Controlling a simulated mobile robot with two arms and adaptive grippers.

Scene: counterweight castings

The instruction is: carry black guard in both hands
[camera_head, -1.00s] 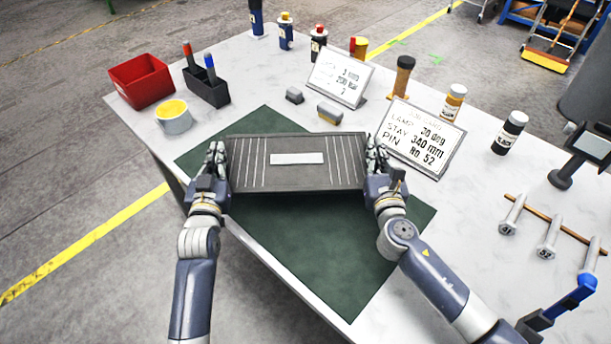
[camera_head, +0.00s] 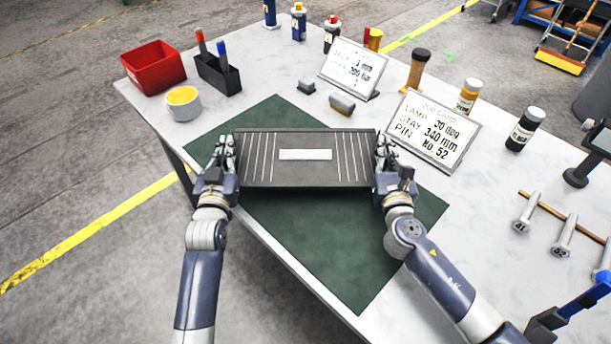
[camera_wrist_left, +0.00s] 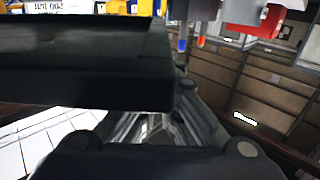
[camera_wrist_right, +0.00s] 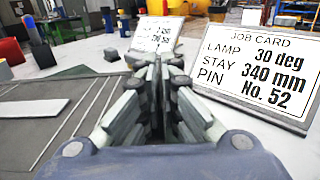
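The black guard (camera_head: 260,172) is a flat dark plate with white lines and a white label, roughly level above the green mat (camera_head: 330,250). My left gripper (camera_head: 222,152) is at its left end and my right gripper (camera_head: 383,152) at its right end, both apparently shut on it. In the left wrist view the guard (camera_wrist_left: 90,75) is a dark slab covering part of the fingers. In the right wrist view the guard (camera_wrist_right: 50,115) lies left of the nearly closed fingers (camera_wrist_right: 158,75). The exact contact is hidden in both wrist views.
A job card (camera_head: 437,128) stands close to my right gripper, with a second card (camera_head: 352,68) behind. A red bin (camera_head: 153,67), a pen holder (camera_head: 217,75), a yellow-topped tub (camera_head: 184,103) and several bottles stand on the table. The near mat is clear.

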